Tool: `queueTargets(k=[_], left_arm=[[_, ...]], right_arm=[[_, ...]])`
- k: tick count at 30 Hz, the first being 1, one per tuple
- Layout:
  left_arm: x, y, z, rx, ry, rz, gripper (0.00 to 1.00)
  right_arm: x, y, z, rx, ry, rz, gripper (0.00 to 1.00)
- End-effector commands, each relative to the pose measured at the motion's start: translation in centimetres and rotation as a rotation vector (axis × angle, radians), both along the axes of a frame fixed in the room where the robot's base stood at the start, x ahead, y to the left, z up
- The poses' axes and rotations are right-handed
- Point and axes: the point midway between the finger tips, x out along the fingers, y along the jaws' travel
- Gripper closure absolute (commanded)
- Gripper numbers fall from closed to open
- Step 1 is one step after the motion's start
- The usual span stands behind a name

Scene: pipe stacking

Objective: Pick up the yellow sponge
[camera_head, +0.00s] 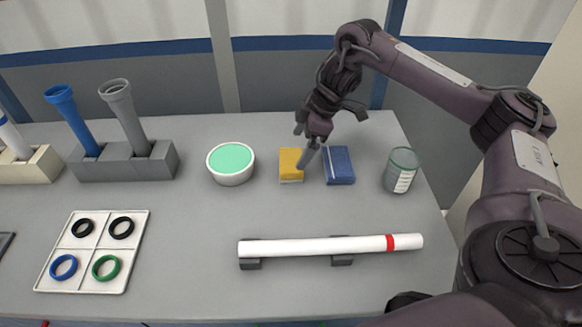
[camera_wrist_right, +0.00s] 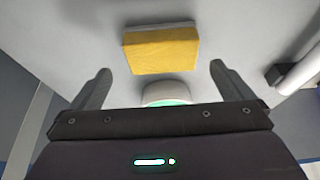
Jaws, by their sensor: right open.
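The yellow sponge (camera_head: 290,166) lies on the grey table between the bowl and a blue block. In the right wrist view the sponge (camera_wrist_right: 161,51) shows ahead of the fingertips, roughly centred between them, with a grey layer along its far edge. My right gripper (camera_head: 304,146) reaches down from the right at the sponge's right side in the head view. Its two fingers are spread and empty in the right wrist view (camera_wrist_right: 160,72). The sponge is outside the jaws in that view. My left gripper is not in view.
A blue block (camera_head: 339,165) lies close to the right of the sponge, with a can (camera_head: 400,171) farther right. A bowl with green contents (camera_head: 231,163) stands left. A white pipe (camera_head: 320,247) rests on supports in front. A ring tray (camera_head: 93,250) lies front left.

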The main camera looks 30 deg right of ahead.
Motion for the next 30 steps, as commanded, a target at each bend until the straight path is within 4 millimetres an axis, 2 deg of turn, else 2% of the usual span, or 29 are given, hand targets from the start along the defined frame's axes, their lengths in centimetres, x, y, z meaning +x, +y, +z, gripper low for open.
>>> queueTargets(k=[12, 16, 22, 30], left_arm=[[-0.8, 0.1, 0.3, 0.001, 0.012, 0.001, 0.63], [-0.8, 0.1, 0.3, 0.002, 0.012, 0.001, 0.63], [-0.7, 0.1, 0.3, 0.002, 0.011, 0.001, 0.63], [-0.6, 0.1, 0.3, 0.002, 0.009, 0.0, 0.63]], right_arm=[[1.0, 2.1, -5.0, 0.0, 0.003, -0.001, 0.0], [1.2, 2.4, -5.8, 0.0, 0.002, -0.001, 0.0], [1.2, 2.4, -5.8, 0.001, 0.001, -0.001, 0.0], [1.2, 2.4, -5.8, 0.0, 0.0, -0.001, 0.34]])
